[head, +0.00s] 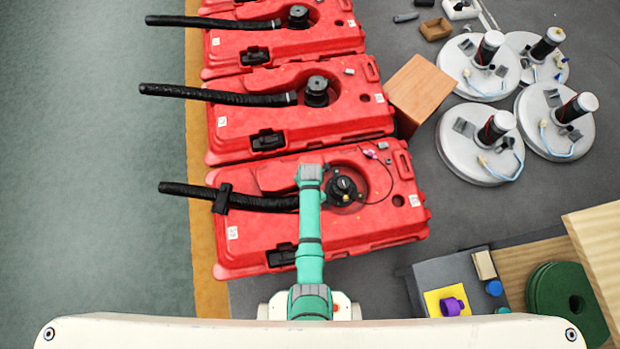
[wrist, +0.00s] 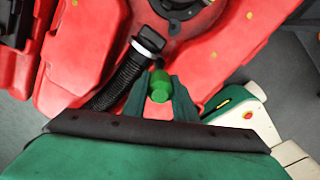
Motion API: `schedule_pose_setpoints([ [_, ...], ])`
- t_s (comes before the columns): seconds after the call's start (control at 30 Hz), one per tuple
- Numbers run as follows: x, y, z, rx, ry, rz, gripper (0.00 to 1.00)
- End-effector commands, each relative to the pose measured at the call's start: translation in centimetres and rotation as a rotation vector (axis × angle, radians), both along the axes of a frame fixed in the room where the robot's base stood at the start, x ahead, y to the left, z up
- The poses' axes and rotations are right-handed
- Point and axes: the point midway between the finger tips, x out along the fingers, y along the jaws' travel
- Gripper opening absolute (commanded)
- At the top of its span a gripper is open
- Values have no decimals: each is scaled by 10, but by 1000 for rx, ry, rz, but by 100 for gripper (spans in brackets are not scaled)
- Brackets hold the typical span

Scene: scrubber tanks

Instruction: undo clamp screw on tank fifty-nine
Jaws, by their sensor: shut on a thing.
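The nearest red tank (head: 275,245) lies under my arm, with a ribbed black hose (head: 262,202) running to its round black cap (head: 341,190). In the wrist view the hose (wrist: 117,88) ends in a black fitting (wrist: 148,41) on the red tank (wrist: 222,50). My gripper (wrist: 160,92) is shut on a small green knob (wrist: 160,78), which sits between its two dark fingers beside the black fitting. I take this knob to be the clamp screw; its thread is hidden. In the head view my wrist hides the fingers.
Two similar red tanks (head: 300,110) (head: 285,40) stand beyond, with black hoses reaching left. A wooden box (head: 422,92) and several round white lids (head: 480,145) are to the right. A purple ring (head: 452,306) lies on a yellow sheet at front right. The floor at left is clear.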

Motion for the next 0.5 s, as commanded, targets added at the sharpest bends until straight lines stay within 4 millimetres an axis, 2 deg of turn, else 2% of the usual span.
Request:
schedule_pose_setpoints([
  [0.27,0,0,1,0,0,-11,0],
  [0.5,0,0,1,0,0,-241,0],
])
